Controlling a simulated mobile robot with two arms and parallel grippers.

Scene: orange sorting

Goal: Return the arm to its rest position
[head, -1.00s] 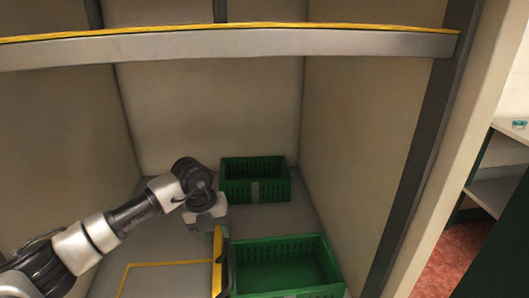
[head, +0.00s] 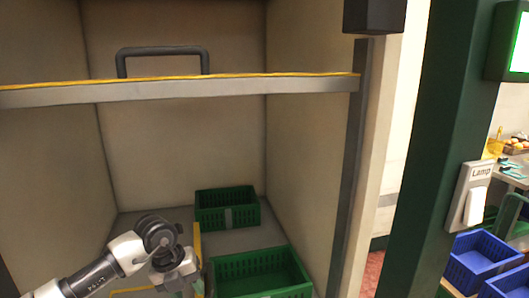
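My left arm comes in from the lower left, inside a cream-walled bay. Its gripper (head: 183,288) is low in the picture, just left of the nearer green crate (head: 258,263). The fingertips are small and dark near the bottom edge, so I cannot tell whether they are open or shut. No held object shows clearly. My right arm and gripper are not in view.
A second green crate (head: 226,207) stands farther back. A yellow-edged bar (head: 180,88) crosses the bay above the arm. A green post (head: 436,150) with a lamp switch (head: 469,196) and blue crates (head: 483,262) stand at right.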

